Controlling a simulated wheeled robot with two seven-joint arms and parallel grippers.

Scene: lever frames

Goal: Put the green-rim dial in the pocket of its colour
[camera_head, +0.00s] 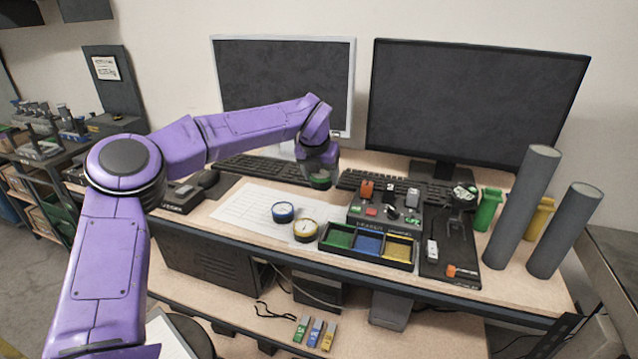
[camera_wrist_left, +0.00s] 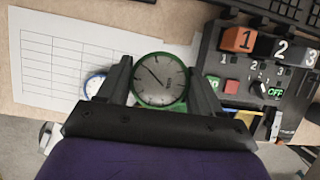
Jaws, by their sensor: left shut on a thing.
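The green-rim dial (camera_wrist_left: 160,79) is between the two fingers of my left gripper (camera_wrist_left: 158,70), its face with dark hands toward the wrist camera. In the head view my left gripper (camera_head: 320,168) is shut on this dial (camera_head: 320,183), which shows as a small green edge beneath it, near the keyboard. The black tray (camera_head: 366,256) has three pockets: green (camera_head: 340,237) at left, blue (camera_head: 368,243) in the middle, yellow (camera_head: 398,249) at right. I see no dial in them. The tray is in front and to the right of the gripper. My right gripper is not in view.
A blue-rim dial (camera_head: 283,212) and a yellow-rim dial (camera_head: 305,230) lie by the white sheet (camera_head: 245,208). A switch box (camera_head: 385,212) stands behind the tray. Grey cylinders (camera_head: 522,205) stand at right. Monitors (camera_head: 478,95) are behind.

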